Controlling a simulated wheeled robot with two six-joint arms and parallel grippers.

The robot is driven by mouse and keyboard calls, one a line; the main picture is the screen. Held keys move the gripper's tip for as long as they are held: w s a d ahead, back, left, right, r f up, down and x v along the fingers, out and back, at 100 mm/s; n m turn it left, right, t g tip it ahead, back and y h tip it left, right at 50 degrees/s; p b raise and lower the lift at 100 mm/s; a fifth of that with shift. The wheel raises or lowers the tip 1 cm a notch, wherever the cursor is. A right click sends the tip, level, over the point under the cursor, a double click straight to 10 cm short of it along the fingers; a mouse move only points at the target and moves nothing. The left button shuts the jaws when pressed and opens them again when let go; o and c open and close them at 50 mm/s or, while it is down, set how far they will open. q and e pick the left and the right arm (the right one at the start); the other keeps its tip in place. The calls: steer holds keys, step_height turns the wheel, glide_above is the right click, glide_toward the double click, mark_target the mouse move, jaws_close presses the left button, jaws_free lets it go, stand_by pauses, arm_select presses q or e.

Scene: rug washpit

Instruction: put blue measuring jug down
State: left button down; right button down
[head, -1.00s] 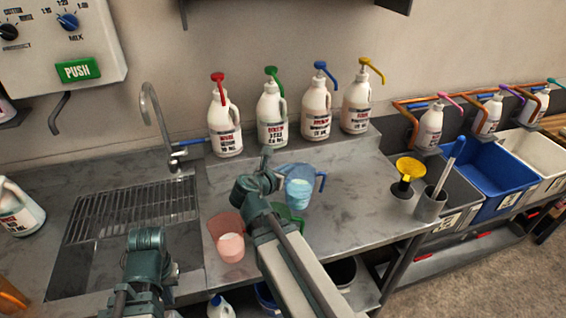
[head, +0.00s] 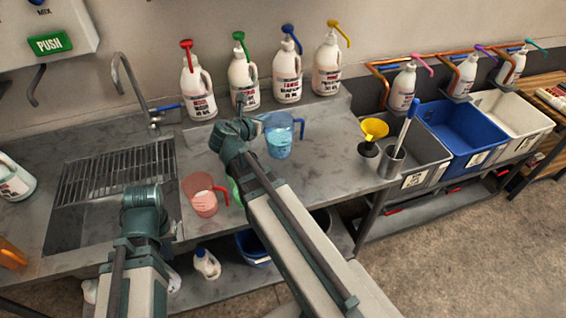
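The blue measuring jug (head: 279,142) is upright over the steel counter (head: 325,150), holding pale blue liquid, its handle to the right. I cannot tell whether its base touches the counter. My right gripper (head: 241,104) is just left of the jug, in front of the bottles. Its fingers are mostly hidden by my own wrist, so its hold and opening do not show. My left gripper (head: 143,196) is low in front of the sink; its fingers are hidden too.
A pink jug (head: 203,203) stands left of my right arm; a green jug (head: 237,193) is mostly hidden behind it. Pump bottles (head: 287,78) line the back ledge. A yellow funnel (head: 374,129) and a grey cup (head: 391,162) stand at the right. Counter right of the blue jug is clear.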

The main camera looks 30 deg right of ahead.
step_height(320, 180, down, 10)
steer(key=b, duration=0.9)
steer(key=shift+b, duration=0.35)
steer(key=shift+f, duration=0.15)
steer(key=c, duration=1)
jaws_free()
steer(key=shift+c, duration=0.2)
steer(key=p+v, duration=0.5)
steer(key=v, duration=0.7)
